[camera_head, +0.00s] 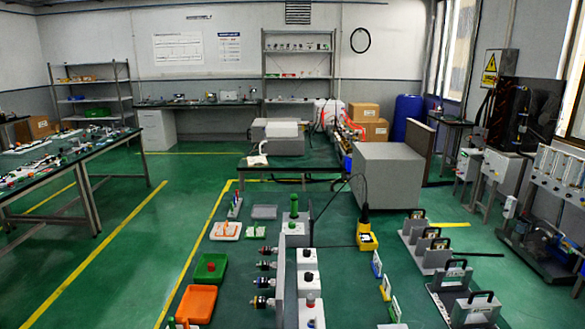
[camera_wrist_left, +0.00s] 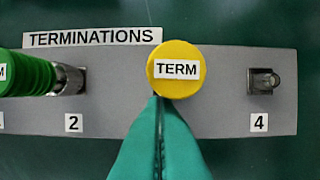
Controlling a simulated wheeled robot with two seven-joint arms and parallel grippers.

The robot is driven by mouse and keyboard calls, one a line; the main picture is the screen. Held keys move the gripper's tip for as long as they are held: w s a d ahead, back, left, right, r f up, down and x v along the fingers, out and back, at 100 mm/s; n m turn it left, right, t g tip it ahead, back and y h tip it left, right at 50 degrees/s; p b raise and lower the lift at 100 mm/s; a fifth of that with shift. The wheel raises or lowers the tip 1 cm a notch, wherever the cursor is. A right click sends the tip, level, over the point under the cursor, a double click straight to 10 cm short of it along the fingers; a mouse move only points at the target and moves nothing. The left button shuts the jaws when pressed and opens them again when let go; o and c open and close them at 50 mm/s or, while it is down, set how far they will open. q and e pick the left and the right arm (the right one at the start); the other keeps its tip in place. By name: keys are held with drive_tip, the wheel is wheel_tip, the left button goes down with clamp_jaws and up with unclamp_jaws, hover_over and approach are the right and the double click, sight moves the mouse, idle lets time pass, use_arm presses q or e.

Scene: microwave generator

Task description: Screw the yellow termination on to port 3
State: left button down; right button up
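In the left wrist view the yellow termination (camera_wrist_left: 176,69), marked TERM, faces me end-on at the place between ports 2 and 4 of the grey TERMINATIONS panel (camera_wrist_left: 215,110). It hides the port behind it, and no port 3 label shows. My left gripper (camera_wrist_left: 157,98) comes up from below with its teal fingers together, a thin dark seam between them. Its tips meet the cap's lower edge; they do not span the cap, and I cannot tell whether they press on it. A green termination (camera_wrist_left: 28,74) is at port 2's metal connector. Port 4 (camera_wrist_left: 263,81) is bare. My right gripper is out of view.
The head view shows neither gripper. It shows an orange tray (camera_head: 196,304), a green tray (camera_head: 210,267), an upright grey panel with connectors (camera_head: 281,283), a yellow device (camera_head: 367,238) with a cable, and black-handled grey units (camera_head: 470,310) at right.

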use_arm(q)
drive_tip(key=shift+w+d, duration=0.2)
drive_tip(key=shift+d, duration=0.1)
drive_tip(key=shift+a, duration=0.1)
idle(0.3)
drive_tip(key=shift+w+a, duration=0.1)
drive_tip(key=shift+a, duration=0.1)
drive_tip(key=shift+r, duration=0.15)
drive_tip(key=p+v, duration=0.1)
drive_tip(key=v, duration=0.1)
drive_tip(key=p+v, duration=0.1)
drive_tip(key=p, duration=0.1)
drive_tip(key=d+p+v, duration=0.1)
drive_tip(key=p+v, duration=0.1)
drive_tip(key=shift+a+r, duration=0.1)
drive_tip(key=shift+r, duration=0.3)
drive_tip(key=shift+w, duration=0.15)
